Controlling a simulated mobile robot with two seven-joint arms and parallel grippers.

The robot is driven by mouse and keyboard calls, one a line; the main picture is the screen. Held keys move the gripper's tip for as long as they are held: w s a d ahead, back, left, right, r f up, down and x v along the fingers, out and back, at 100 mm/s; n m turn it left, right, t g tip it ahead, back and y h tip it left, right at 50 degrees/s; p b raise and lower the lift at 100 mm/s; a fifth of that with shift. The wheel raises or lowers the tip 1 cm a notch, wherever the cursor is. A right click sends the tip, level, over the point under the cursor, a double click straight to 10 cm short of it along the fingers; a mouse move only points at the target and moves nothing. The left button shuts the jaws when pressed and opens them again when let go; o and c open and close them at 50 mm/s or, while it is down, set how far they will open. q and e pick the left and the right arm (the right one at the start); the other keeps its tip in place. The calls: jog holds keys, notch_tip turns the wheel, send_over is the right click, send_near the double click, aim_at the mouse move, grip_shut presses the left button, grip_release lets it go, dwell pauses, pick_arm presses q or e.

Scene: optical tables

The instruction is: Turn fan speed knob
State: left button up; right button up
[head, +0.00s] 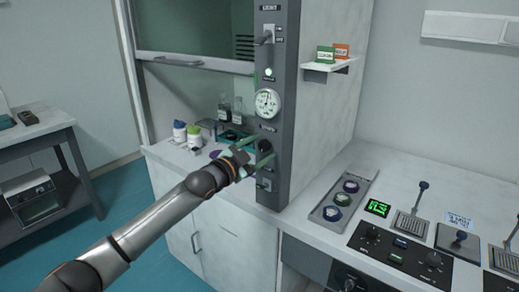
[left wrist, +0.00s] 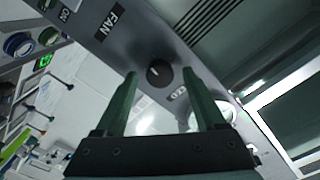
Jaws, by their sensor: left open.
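The fan speed knob (head: 265,146) is a round black dial on the grey front post of the fume hood. In the left wrist view the black knob (left wrist: 159,73) carries a pale pointer line, and a FAN label (left wrist: 113,18) stands on the panel near it. My left gripper (head: 252,150) is in front of the post at knob height. In the left wrist view its two green fingers (left wrist: 159,78) are open, one on each side of the knob. I cannot tell how deep the fingertips reach around it, or whether they touch it. My right gripper is not in view.
On the post above are a round gauge (head: 267,103), a green lamp (head: 268,73) and a light switch (head: 266,35). Bottles (head: 224,109) stand inside the hood. A control panel (head: 400,257) with knobs and levers covers the counter at right.

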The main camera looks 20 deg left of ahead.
pick_arm(q)
jog(key=shift+c, duration=0.4)
grip_shut()
jog(key=shift+n+p, duration=1.1)
jog(key=shift+n, duration=0.3)
jog(key=shift+n+p, duration=0.6)
jog(key=shift+n, duration=0.9)
jog(key=shift+o, duration=0.4)
grip_release()
